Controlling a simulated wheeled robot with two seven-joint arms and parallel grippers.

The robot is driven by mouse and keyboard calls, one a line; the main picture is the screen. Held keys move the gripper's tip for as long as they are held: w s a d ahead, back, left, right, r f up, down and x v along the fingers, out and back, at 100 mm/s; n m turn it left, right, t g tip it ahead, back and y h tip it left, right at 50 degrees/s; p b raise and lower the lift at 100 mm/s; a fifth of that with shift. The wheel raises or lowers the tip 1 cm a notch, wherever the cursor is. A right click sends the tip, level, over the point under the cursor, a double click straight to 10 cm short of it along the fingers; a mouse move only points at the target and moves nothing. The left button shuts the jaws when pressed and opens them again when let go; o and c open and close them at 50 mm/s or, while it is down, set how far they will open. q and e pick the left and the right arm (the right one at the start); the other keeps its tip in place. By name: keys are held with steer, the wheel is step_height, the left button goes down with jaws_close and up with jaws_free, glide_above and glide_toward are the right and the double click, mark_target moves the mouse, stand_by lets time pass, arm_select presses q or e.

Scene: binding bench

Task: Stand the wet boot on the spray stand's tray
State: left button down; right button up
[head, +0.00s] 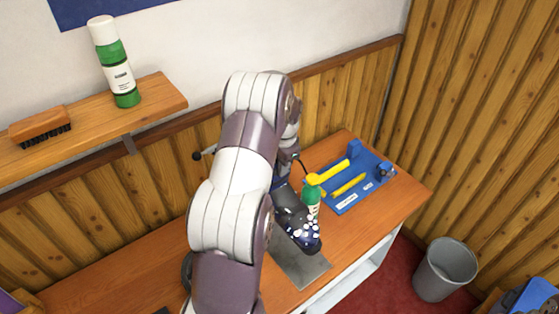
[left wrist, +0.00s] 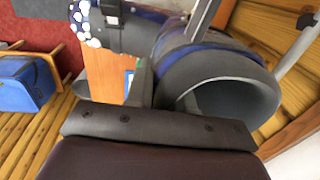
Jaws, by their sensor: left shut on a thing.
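The wet boot (head: 296,222) is dark grey and blue, with white dots over its toe. It is largely hidden behind my left arm in the head view. In the left wrist view the boot (left wrist: 190,45) lies across the picture, its open cuff to the right and its dotted toe at upper left. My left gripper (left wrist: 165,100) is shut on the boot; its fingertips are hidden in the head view. A flat grey plate (head: 308,273), perhaps the spray stand's tray, lies on the bench below the toe.
A blue board (head: 381,181) with yellow tools lies at the bench's (head: 400,208) back right. A shelf (head: 165,95) holds a green-and-white bottle (head: 119,72) and a brush (head: 40,127). A grey bin (head: 445,268) stands on the floor at right. The bench's front left looks bare.

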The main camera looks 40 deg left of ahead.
mark_target(280, 190)
arm_select(q)
steer(key=shift+f+b, duration=0.5)
steer(key=shift+f, duration=0.2)
step_height(280, 190, down, 10)
steer(key=b, duration=0.7)
steer(key=shift+f, duration=0.2)
steer(key=shift+f+b, duration=0.65)
steer(key=shift+f, duration=0.5)
